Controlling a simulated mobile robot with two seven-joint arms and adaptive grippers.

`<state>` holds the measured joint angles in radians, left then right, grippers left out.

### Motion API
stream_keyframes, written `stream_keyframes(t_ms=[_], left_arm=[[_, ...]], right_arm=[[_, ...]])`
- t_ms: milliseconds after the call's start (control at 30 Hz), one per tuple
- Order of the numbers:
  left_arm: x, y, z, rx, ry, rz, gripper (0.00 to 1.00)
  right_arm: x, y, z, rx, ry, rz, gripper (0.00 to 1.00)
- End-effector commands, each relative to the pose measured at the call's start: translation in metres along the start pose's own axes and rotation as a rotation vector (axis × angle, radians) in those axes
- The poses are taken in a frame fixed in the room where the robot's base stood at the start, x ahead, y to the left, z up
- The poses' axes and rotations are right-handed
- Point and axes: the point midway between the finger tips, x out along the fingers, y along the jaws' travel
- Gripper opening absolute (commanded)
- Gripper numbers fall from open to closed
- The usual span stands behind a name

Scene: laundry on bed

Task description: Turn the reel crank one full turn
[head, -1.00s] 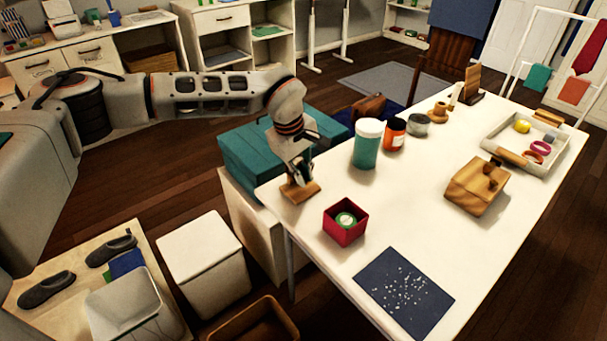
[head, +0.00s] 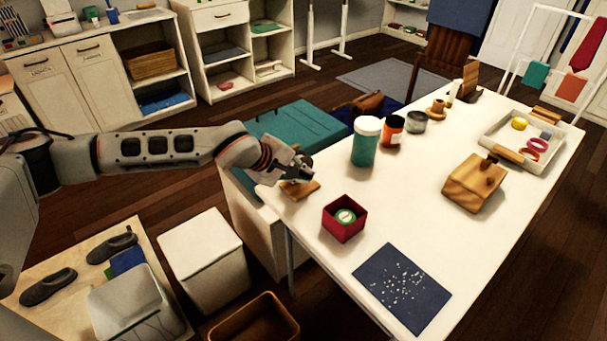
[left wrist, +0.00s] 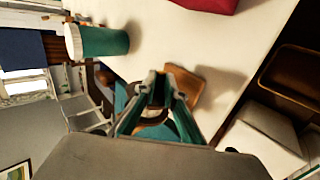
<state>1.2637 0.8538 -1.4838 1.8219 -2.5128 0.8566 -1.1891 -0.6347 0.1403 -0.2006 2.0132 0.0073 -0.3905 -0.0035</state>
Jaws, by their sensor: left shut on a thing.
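The reel's flat wooden base (head: 304,189) lies at the near left corner of the white table. My left gripper (head: 302,172) comes in from the left, tilted, just above this base. It is shut on the reel crank, which is mostly hidden by the fingers. In the left wrist view the gripper (left wrist: 162,82) has its fingers drawn together beside the wooden base (left wrist: 187,90). The crank's exact angle cannot be told. My right gripper is in neither view.
A red box (head: 344,220) with a green-and-white round thing stands close by on the table (head: 330,270). A teal jar (head: 366,145) and an orange jar (head: 392,130) stand farther back. A wooden block (head: 474,186) is to the right. A teal chest (head: 300,132) is behind the table's left edge.

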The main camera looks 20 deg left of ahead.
Motion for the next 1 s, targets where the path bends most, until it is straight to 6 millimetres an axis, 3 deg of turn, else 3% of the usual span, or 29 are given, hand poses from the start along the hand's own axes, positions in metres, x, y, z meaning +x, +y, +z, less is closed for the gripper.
stream_keyframes(t_ms=[333, 600, 633, 667, 1000], left_arm=[[0.001, 0.000, 0.000, -0.002, 0.000, 0.047, 0.00], [0.000, 0.001, 0.000, -0.001, 0.000, 0.046, 0.00], [0.000, 0.001, 0.000, -0.001, 0.000, 0.046, 0.18], [0.000, 0.001, 0.000, -0.001, 0.000, 0.046, 0.26], [0.000, 0.000, 0.000, 0.000, 0.000, 0.045, 0.27]], right_arm=[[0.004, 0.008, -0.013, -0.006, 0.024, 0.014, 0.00], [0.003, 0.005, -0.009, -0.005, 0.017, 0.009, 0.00], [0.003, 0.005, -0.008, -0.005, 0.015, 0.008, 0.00], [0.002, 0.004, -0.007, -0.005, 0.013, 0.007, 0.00], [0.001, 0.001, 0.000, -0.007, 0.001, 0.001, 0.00]])
